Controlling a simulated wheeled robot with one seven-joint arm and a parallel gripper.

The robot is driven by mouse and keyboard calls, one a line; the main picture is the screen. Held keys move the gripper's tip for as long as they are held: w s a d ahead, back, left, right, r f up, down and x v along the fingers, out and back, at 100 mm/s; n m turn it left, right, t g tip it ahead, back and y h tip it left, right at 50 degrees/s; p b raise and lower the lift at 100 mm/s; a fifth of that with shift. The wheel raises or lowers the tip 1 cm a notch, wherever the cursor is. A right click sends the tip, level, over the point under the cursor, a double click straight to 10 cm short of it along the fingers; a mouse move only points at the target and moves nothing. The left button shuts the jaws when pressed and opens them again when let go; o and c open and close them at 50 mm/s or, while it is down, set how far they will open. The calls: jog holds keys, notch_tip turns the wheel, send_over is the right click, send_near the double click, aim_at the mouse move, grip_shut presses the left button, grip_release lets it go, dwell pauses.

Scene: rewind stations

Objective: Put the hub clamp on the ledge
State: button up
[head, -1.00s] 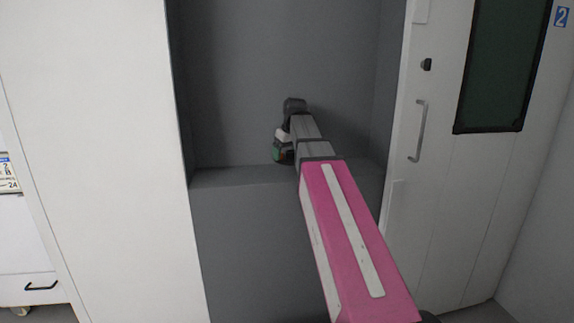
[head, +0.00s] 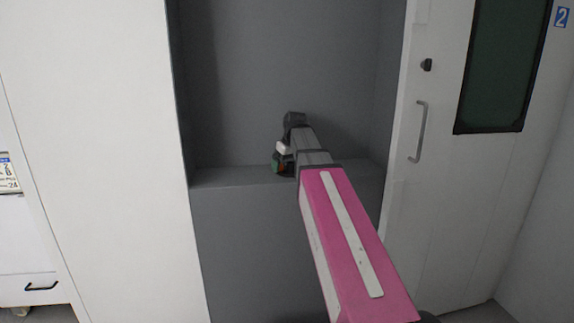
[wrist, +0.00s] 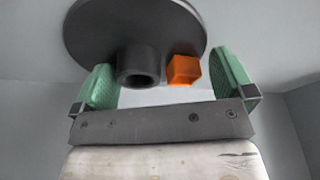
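The hub clamp shows in the wrist view as a dark grey disc (wrist: 95,32) with a short hollow boss and an orange block beside it. My gripper (wrist: 165,80) has its green fingers far apart, one on each side of the boss and block. The left finger looks close to the boss; a small gap shows between the block and the right finger. In the head view my gripper (head: 281,166) points down at the grey ledge (head: 235,177). Only an orange bit of the clamp shows there; my arm hides the rest. I cannot tell its exact contact with the ledge.
The ledge is the floor of a grey recess (head: 290,60). A white panel (head: 95,130) stands to its left and a white door (head: 450,190) with a handle to its right. The left part of the ledge is clear.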

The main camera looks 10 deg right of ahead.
jog(key=shift+r, duration=0.1)
jog(key=v, duration=1.2)
